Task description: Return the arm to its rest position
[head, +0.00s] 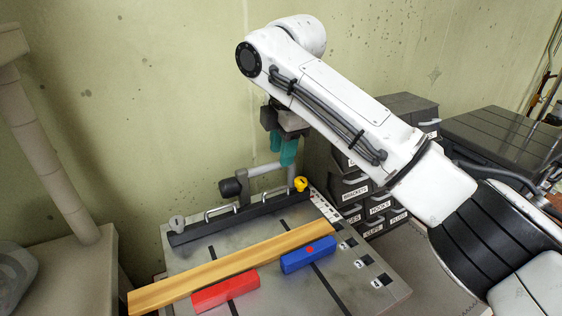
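My arm (330,105) reaches in from the right and bends down at its far end. My gripper (284,152) has teal fingers that point down above the back of a grey work board (200,255). The fingers appear close together, but the view does not show whether they are open or shut. No held object shows between them. My arm hides part of the drawer cabinet behind it.
On the board lie a wooden strip (230,265), a red block (225,291), a blue block (308,254) and a black rail (240,216) with handles. A yellow knob (301,184) stands near the gripper. A labelled drawer cabinet (378,205) stands behind; a wall (140,100) backs everything.

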